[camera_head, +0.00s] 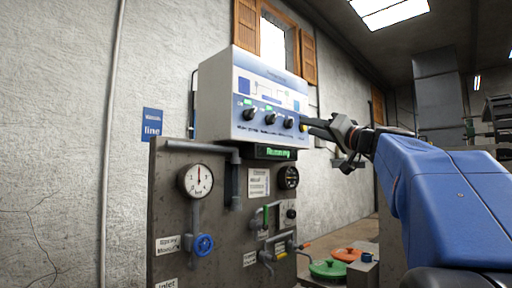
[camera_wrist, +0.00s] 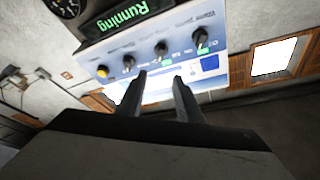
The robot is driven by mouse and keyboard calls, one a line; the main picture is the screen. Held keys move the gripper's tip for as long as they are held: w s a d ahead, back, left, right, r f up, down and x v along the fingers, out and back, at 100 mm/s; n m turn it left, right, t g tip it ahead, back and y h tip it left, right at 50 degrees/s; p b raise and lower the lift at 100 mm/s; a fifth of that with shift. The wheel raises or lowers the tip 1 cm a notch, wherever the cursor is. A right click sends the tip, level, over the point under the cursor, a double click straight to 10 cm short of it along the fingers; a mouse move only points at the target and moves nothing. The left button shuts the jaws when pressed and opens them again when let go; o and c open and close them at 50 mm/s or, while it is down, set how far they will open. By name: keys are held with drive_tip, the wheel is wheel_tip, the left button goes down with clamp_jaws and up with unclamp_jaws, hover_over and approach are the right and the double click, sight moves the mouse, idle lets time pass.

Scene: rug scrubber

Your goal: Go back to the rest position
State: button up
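My gripper (camera_head: 314,127) is at the right end of the white and blue control box (camera_head: 216,100). In the wrist view my gripper (camera_wrist: 160,77) has its two fingers apart, with nothing between them. The box face carries three black knobs, one of them the middle knob (camera_head: 270,117), with green labels by them. A yellow knob (camera_wrist: 102,71) is at the end of the row, left of the fingers in the wrist view. I cannot tell whether a fingertip touches the box. A display (camera_wrist: 129,18) below the knobs reads "Running" in green.
Below the box stands a grey panel (camera_head: 168,217) with a pressure gauge (camera_head: 197,180), a blue valve wheel (camera_head: 204,244) and pipes. Green (camera_head: 328,268) and orange (camera_head: 347,254) lids are low beside it. A concrete wall is behind; a shuttered window (camera_head: 273,48) is above.

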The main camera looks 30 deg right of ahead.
drive_tip(key=s+a+f+n+g+y, duration=0.1)
drive_tip(key=a+f+g, duration=0.2)
drive_tip(key=a+f, duration=0.6)
drive_tip(key=s+a+f+g, duration=0.1)
drive_tip(key=a+f+g, duration=0.25)
drive_tip(key=f, duration=0.85)
drive_tip(key=s+a+f+n+g+y, duration=0.1)
drive_tip(key=a+f+g, duration=0.2)
drive_tip(key=a+f, duration=0.6)
drive_tip(key=s+f+n+g+h, duration=0.1)
drive_tip(key=s+f+g, duration=0.1)
drive_tip(key=s+f, duration=0.4)
drive_tip(key=s+f+n+g+h, duration=0.1)
drive_tip(key=s+f, duration=0.6)
drive_tip(key=f, duration=0.9)
drive_tip(key=s+f+n+g+h, duration=0.1)
drive_tip(key=s+f+g+h, duration=0.2)
drive_tip(key=s+f, duration=0.3)
wheel_tip(320, 180, down, 6)
drive_tip(key=shift+s+r+g, duration=0.15)
drive_tip(key=shift+s+g, duration=0.25)
drive_tip(key=shift+g, duration=0.25)
